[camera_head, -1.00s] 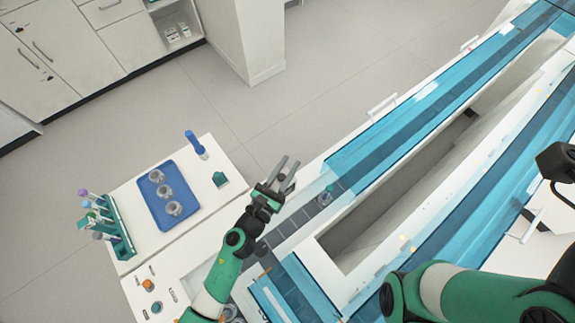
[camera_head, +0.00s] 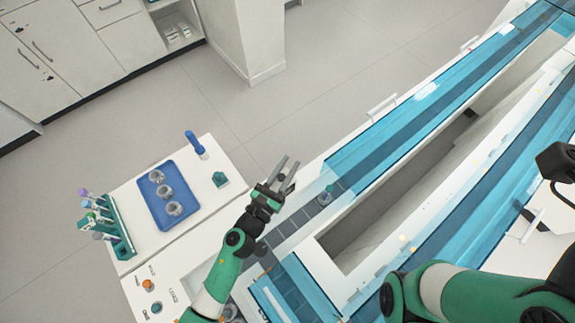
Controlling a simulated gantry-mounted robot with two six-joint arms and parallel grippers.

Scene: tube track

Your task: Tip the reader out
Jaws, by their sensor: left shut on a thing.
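My left gripper (camera_head: 286,174) is above the near edge of the grey track (camera_head: 303,213). Its two long grey fingers point up and right, with a small dark thing (camera_head: 285,184) between them, and they are shut on it. The thing is too small to name surely as the reader. A small teal-topped holder (camera_head: 327,194) sits on the track just right of the fingers, apart from them.
A blue tray (camera_head: 149,205) with several clear cups lies at the left. A teal rack of tubes (camera_head: 124,243), a blue upright device (camera_head: 196,144) and a teal block (camera_head: 219,179) stand around it. Blue transparent covers (camera_head: 385,140) run along the track to the upper right.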

